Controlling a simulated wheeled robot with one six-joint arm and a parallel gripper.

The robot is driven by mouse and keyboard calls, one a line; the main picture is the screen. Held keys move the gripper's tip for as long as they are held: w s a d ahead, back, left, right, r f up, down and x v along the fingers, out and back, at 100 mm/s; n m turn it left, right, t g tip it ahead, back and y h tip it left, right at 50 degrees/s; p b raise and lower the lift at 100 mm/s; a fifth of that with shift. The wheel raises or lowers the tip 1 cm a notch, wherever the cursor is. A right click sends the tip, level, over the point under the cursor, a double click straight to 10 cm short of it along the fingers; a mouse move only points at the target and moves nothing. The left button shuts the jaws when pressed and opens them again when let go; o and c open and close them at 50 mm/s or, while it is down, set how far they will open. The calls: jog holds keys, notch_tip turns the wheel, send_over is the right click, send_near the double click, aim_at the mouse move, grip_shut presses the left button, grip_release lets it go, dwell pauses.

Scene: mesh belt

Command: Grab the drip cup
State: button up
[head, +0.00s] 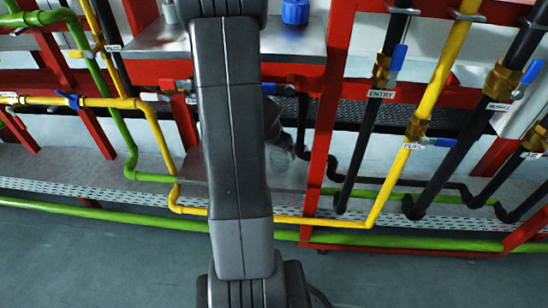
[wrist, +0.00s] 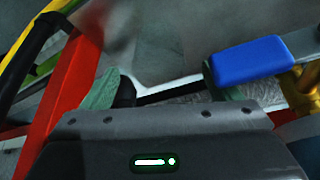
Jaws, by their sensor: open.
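A blue cup-like container (head: 295,12) stands on a metal shelf (head: 290,42) at the top of the head view, just right of my arm. Its top is cut by the picture edge; I cannot tell for certain that it is the drip cup. In the wrist view my gripper (wrist: 168,93) is open, with greenish fingertips apart and nothing seen between them. A blue valve handle (wrist: 250,61) lies just beyond the right fingertip. No cup shows clearly in the wrist view. In the head view my arm hides the middle, and the gripper is not clearly visible.
Red frame posts (head: 328,120), yellow pipes (head: 430,85) and black pipes (head: 375,120) with blue-handled valves crowd the right. A green pipe (head: 400,244) runs low across the front. A small grey object (head: 170,12) stands on the upper shelf. The floor in front is clear.

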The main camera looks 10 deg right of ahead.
aim_at(280, 160)
jog(key=b+x, duration=0.3)
jog(key=x, duration=0.4)
jog(key=c, duration=1)
